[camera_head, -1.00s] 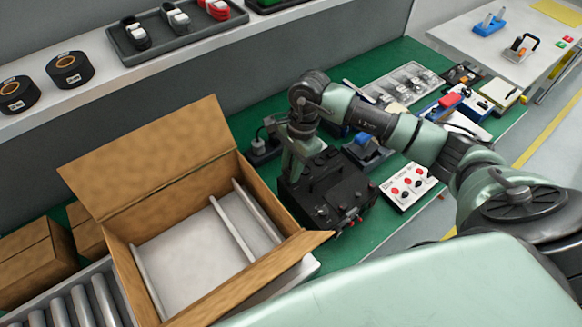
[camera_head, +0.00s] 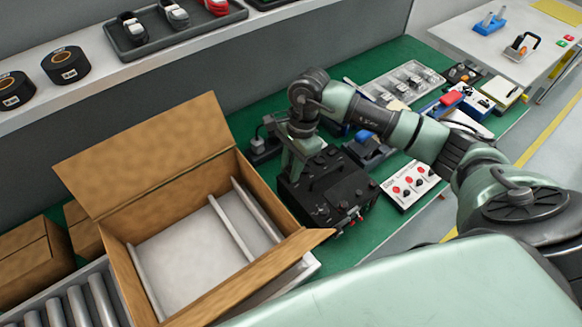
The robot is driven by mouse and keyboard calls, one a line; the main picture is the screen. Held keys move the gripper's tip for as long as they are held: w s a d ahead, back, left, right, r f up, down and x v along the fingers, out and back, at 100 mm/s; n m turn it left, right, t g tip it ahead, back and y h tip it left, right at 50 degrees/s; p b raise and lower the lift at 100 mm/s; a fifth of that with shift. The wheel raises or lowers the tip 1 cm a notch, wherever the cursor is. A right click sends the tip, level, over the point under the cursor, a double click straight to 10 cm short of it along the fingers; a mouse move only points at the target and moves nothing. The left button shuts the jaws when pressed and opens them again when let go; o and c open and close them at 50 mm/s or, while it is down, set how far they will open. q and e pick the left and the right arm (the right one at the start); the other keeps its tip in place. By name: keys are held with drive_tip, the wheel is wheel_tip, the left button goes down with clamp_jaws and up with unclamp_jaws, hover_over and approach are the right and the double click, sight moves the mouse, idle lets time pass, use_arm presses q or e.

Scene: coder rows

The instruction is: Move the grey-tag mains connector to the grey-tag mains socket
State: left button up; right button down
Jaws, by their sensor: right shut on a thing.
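My right arm comes in from the right and bends down at the wrist. My right gripper (camera_head: 289,160) is at the back left edge of the black equipment box (camera_head: 330,192), low and close to it. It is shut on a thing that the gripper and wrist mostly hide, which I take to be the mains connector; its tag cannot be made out. A small dark block with a blue-grey part (camera_head: 264,147) stands on the green bench just left of the gripper. I cannot tell which part is the grey-tag mains socket. My left gripper is out of view.
An open cardboard box (camera_head: 150,165) stands left of the equipment box, its flap near it. A white panel with red and black knobs (camera_head: 410,186) lies to the right. A clear parts tray (camera_head: 405,82) and other items crowd the back right of the bench.

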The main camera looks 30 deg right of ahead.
drive_tip(key=shift+f, duration=0.25)
idle(0.3)
drive_tip(key=c, duration=1.1)
unclamp_jaws()
